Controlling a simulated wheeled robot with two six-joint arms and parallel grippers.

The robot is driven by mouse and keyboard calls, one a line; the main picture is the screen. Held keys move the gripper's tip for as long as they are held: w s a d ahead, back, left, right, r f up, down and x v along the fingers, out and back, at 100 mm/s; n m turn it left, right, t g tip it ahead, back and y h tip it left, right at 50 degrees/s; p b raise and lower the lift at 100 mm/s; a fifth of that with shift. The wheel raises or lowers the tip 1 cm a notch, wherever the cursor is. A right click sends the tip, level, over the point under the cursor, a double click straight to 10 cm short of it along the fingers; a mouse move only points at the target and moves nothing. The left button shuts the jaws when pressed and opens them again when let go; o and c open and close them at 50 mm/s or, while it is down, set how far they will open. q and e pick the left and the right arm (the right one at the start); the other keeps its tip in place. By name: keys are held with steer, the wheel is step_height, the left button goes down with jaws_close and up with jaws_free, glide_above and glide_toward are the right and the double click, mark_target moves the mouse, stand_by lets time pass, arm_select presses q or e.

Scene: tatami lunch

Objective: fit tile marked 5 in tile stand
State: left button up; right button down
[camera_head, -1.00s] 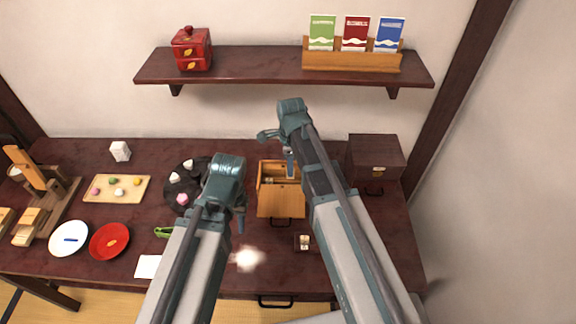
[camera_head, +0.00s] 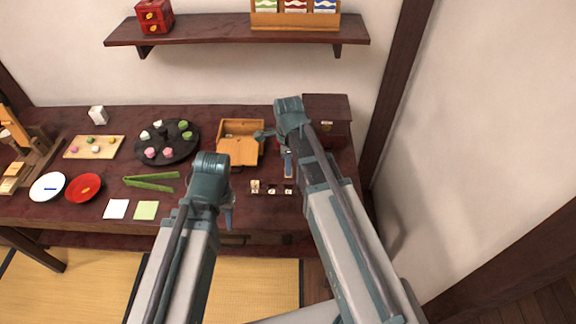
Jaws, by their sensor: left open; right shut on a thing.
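A small dark tile stand (camera_head: 263,192) lies near the table's front edge, with small pale tiles (camera_head: 255,186) at it; their marks are too small to read. My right gripper (camera_head: 288,165) points down just behind the stand's right end. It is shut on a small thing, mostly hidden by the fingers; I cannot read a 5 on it. My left gripper (camera_head: 229,208) is open and empty, left of the stand and close to the table's front edge.
An open wooden box (camera_head: 240,150) stands behind the stand, and a dark chest (camera_head: 327,115) behind my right arm. A black round tray (camera_head: 168,142) with sweets, green tongs (camera_head: 151,182), two paper squares, a red plate (camera_head: 84,187) and a white plate (camera_head: 47,186) lie left.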

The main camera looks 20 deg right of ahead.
steer(key=shift+f+b, duration=2.25)
steer(key=shift+f, duration=0.1)
steer(key=shift+f+b, duration=1.25)
steer(key=shift+b, duration=0.05)
steer(key=c, duration=0.8)
jaws_free()
steer(key=shift+r, duration=0.1)
step_height(320, 180, up, 14)
steer(key=p, duration=1.4)
steer(key=shift+f, duration=0.2)
